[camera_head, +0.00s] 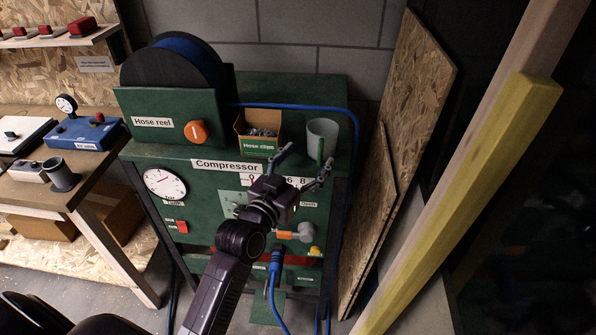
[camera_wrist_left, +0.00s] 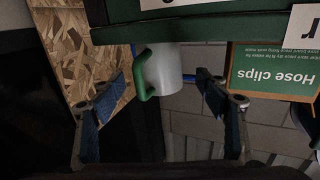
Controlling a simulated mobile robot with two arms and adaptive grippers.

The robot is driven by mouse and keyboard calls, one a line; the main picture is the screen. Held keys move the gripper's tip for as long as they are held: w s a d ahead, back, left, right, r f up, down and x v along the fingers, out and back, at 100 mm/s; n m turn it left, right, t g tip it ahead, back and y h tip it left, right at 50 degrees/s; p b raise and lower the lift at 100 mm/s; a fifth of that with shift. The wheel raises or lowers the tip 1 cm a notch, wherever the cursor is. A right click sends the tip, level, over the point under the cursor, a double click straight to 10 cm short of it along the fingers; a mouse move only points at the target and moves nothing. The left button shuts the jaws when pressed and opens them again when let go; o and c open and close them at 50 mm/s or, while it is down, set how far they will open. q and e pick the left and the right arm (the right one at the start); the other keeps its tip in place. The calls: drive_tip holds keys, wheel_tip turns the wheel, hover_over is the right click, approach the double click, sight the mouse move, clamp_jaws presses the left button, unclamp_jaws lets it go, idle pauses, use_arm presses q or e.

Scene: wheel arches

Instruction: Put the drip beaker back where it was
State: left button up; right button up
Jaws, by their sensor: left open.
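The drip beaker (camera_head: 323,133), a pale grey cup with a green handle, stands upright on the compressor's (camera_head: 180,152) green top, right of the hose clips box. In the left wrist view, which is upside down, the beaker (camera_wrist_left: 166,70) shows with its handle toward me, between the finger directions but beyond them. My left gripper (camera_head: 304,166) is open and empty, in front of the compressor's top edge near the handle. Its two spread fingers also frame the left wrist view (camera_wrist_left: 160,115). They look apart from the beaker. My right gripper is not in view.
The open hose clips box (camera_head: 258,145) stands close left of the beaker. A blue hose (camera_head: 352,125) runs behind and down the right side. The hose reel (camera_head: 170,65) is at left. Boards (camera_head: 405,120) and a yellow post (camera_head: 465,195) lean at right. A workbench (camera_head: 75,185) stands left.

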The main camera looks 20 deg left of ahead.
use_arm(q)
drive_tip(key=shift+s+a+b, duration=0.15)
drive_tip(key=shift+s+b, duration=0.05)
drive_tip(key=shift+s, duration=1)
drive_tip(key=shift+s+a+b, duration=0.1)
drive_tip(key=shift+s+b, duration=0.05)
drive_tip(key=shift+s, duration=1)
